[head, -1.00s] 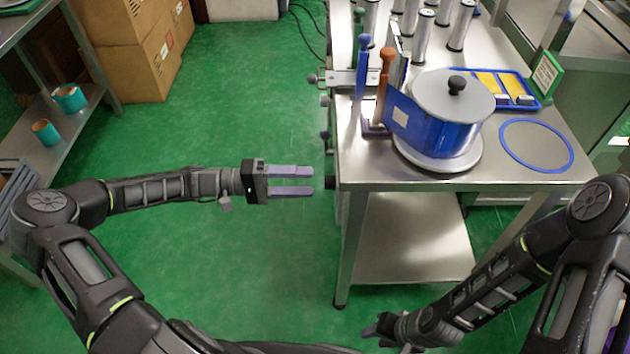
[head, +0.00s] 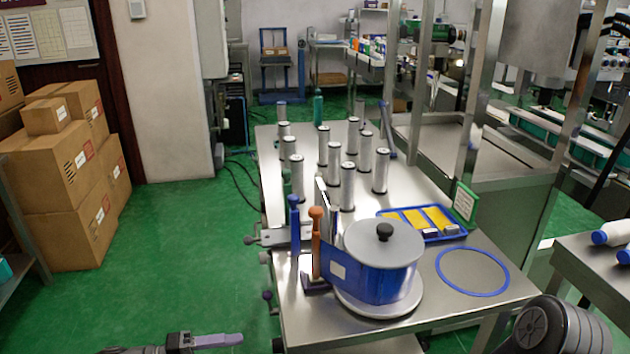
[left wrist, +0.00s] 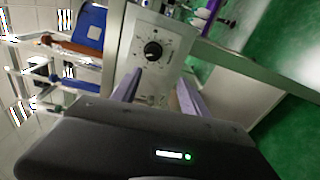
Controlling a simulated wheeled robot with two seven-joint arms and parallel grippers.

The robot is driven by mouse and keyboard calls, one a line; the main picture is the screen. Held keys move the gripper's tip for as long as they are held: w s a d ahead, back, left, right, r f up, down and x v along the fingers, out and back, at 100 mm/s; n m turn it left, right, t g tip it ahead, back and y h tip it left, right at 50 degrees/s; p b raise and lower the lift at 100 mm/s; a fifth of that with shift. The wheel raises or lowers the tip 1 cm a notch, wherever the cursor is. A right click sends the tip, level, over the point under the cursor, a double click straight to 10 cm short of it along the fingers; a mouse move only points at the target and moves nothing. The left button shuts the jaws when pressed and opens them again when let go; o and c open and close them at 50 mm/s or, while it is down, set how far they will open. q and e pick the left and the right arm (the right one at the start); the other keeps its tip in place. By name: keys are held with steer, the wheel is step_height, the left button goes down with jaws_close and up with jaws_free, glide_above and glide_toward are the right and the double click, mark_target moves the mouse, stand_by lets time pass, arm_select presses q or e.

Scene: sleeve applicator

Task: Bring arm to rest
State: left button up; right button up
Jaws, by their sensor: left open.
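My left gripper (head: 218,341) shows at the bottom edge of the head view, pointing right toward the near left side of the steel table (head: 320,326). It is apart from the table, over the green floor. In the left wrist view its two purple fingers (left wrist: 158,92) are spread with nothing between them. Beyond them is a panel with a black dial (left wrist: 153,51). Of my right arm, only a dark rounded part shows at the bottom right of the head view; its gripper is out of frame.
The table bears a blue drum with a grey lid (head: 383,250), a blue ring (head: 472,292), a blue tray (head: 380,212), an orange-topped handle (head: 316,235) and several metal cylinders (head: 333,164). Cardboard boxes (head: 62,190) stand at the left. The green floor (head: 190,240) between is clear.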

arm_select(q)
steer(key=s+d+f+n+g+y+p, duration=0.1)
steer(key=s+d+f+n+y, duration=0.2)
steer(key=f, duration=0.5)
steer(key=s+d+f+n+y+p, duration=0.1)
steer(key=s+d+f+y, duration=0.25)
steer(key=f, duration=0.45)
steer(key=s+d+r+m+g+y+p, duration=0.1)
steer(key=s+d+m+y+p, duration=0.2)
steer(key=s, duration=0.5)
steer(key=s+d+r+m+g+y+p, duration=0.1)
steer(key=s+d+m+g+y+p, duration=0.1)
steer(key=s, duration=0.6)
steer(key=d+m+y+p, duration=0.1)
steer(key=d+p, duration=0.1)
steer(key=shift+s+r+m+p, duration=0.15)
steer(key=shift+r+m+p, duration=0.2)
steer(key=shift+r+m, duration=0.05)
steer(key=shift+d, duration=0.1)
